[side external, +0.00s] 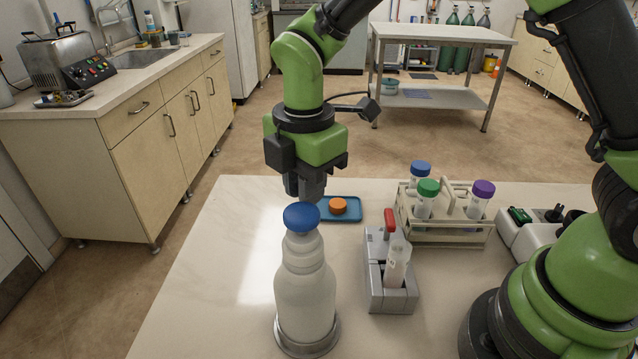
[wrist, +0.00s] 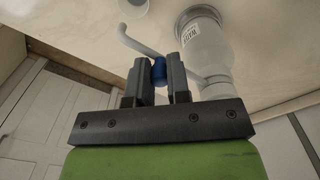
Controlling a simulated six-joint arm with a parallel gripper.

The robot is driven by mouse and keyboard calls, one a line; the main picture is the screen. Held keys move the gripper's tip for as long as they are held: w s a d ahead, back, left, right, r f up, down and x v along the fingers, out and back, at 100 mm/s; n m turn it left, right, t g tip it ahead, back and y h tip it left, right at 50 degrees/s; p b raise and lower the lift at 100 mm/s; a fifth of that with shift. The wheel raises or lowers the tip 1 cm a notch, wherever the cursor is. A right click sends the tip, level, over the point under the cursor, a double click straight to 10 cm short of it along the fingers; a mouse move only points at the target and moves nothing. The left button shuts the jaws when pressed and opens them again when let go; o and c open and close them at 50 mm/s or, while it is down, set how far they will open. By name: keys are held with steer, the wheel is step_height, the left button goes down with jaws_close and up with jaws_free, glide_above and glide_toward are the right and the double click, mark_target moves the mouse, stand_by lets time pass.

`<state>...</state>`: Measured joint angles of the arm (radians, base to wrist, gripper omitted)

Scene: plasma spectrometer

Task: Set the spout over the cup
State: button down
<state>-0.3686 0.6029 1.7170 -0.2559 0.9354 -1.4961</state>
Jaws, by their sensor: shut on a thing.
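In the side view, a frosted bottle (side external: 305,285) with a blue cap (side external: 302,216) stands in a round metal base on the table. My gripper (side external: 307,193) is just behind the cap, its fingertips partly hidden. In the wrist view, the gripper (wrist: 159,82) is shut on a small blue grip (wrist: 159,70). A bent white spout (wrist: 138,40) reaches from beside this grip to the upper left. The labelled bottle (wrist: 205,45) is right of the fingers. A pale cup-like vessel (wrist: 133,6) is cut off by the top edge, apart from the spout in the picture.
A grey stand (side external: 390,292) with a red handle and a clear tube is right of the bottle. A rack (side external: 445,232) holds capped tubes behind it. A blue tray (side external: 340,214) bears an orange cap. The table's left part is clear.

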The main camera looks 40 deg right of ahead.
steer(key=shift+w+a+n, duration=0.3)
steer(key=shift+a+n, duration=0.15)
steer(key=shift+n, duration=0.25)
steer(key=c, duration=1.1)
jaws_free()
step_height(320, 180, up, 10)
steer(key=shift+s, duration=0.1)
